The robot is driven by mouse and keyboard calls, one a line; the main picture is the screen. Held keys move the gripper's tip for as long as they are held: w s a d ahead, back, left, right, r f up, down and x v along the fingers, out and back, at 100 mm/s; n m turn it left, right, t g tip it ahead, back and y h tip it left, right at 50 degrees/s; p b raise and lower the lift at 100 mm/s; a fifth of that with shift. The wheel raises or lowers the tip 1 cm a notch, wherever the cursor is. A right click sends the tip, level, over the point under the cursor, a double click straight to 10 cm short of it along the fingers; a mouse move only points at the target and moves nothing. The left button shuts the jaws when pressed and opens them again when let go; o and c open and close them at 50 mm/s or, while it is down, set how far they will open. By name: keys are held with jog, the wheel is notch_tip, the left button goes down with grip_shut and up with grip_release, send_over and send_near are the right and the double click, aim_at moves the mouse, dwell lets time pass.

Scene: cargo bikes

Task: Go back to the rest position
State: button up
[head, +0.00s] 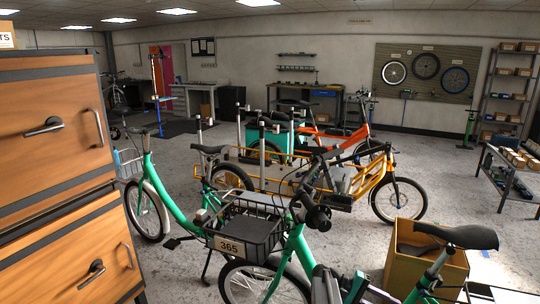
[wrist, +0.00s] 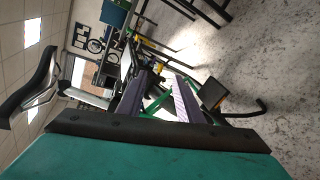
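The wrist view is turned on its side. In it my gripper (wrist: 159,76) shows as two dark purple fingers with a gap between them. Through the gap I see pale and green parts behind, and no held object is visible. A large teal surface (wrist: 150,158) with a black edge (wrist: 160,132) fills the bottom of that view and hides the base of the fingers. I cannot tell what the teal surface belongs to. I cannot clearly pick out my gripper in the head view.
A green bike (head: 297,243) with a black basket (head: 247,229) stands close in front. A brown box (head: 428,255) and black saddle (head: 456,235) are at lower right. An orange cargo bike (head: 375,188) stands behind. Wooden drawers (head: 50,130) block the left. Floor (head: 440,165) is open at right.

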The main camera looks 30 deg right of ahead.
jog(key=w+a+f+n+t, duration=0.2)
jog(key=w+a+f+n, duration=0.1)
jog(key=a+f, duration=0.8)
jog(key=w+a+f+n+t, duration=0.25)
jog(key=a+f, duration=0.45)
jog(key=a, duration=0.7)
jog(key=s+a+f+y, duration=0.3)
jog(key=a+f, duration=0.1)
jog(key=a, duration=0.5)
jog(key=s+a+f+n+t+y, duration=0.1)
jog(key=s+a+f, duration=0.3)
jog(key=a, duration=0.6)
jog(key=s+a+f+t+y, duration=0.1)
jog(key=s+a+f+y, duration=0.2)
jog(key=a, duration=0.7)
jog(key=shift+s+a+f+n+y, duration=0.2)
jog(key=shift+f+n+y, duration=0.15)
jog(key=shift+f+y, duration=0.45)
jog(key=shift+d, duration=0.15)
